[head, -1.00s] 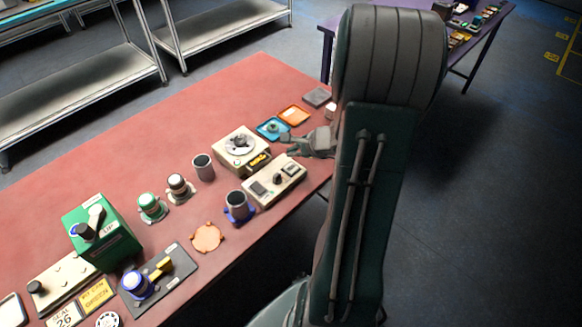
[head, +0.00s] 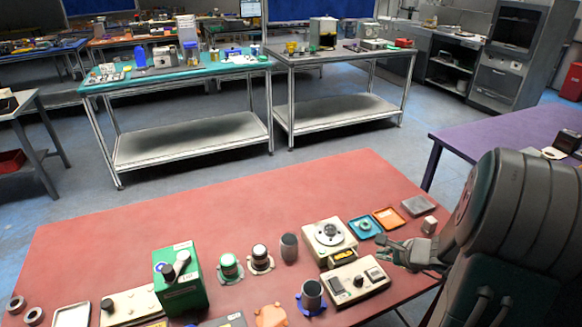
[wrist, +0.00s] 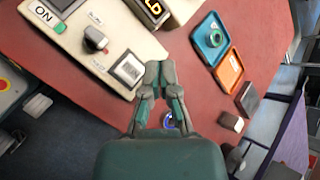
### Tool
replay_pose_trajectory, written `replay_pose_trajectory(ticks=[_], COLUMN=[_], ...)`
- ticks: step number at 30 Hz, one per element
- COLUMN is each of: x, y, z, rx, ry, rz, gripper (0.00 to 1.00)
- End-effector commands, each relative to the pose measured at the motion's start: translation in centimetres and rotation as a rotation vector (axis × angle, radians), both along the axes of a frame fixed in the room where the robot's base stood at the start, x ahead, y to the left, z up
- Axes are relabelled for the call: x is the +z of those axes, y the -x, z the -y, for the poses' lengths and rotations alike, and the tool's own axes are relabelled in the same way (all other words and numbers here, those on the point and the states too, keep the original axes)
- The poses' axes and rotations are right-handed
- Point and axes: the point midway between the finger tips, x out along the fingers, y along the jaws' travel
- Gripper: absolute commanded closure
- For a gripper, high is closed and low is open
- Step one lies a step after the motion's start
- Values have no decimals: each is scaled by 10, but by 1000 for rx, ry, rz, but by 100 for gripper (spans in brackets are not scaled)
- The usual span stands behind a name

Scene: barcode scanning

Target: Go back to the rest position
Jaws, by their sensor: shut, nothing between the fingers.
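My gripper (head: 384,247) is at the right end of the red table (head: 200,215), beside the cream devices there. In the wrist view its two fingers (wrist: 160,70) are together at the tips, with nothing held between them. A cream control box with a knob (head: 356,282) lies just left of and in front of the gripper. My arm (head: 515,215) fills the right of the head view.
A cream device with a round top (head: 329,236), a blue tray (head: 364,228), an orange tray (head: 388,217) and a grey block (head: 418,206) stand close to the gripper. A green box (head: 180,280) and several cylinders are further left. A purple table (head: 490,140) is at the right.

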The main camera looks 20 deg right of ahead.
Motion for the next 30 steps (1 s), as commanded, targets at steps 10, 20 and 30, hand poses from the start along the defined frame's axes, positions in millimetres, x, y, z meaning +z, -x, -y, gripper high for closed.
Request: replay_pose_trajectory(ticks=[10, 20, 30], x=[63, 125, 169], y=[-6, 41, 110], z=[-94, -198, -242], rx=[451, 1056, 1523], ry=[229, 628, 1125], rz=[25, 42, 56], gripper=[100, 100, 100])
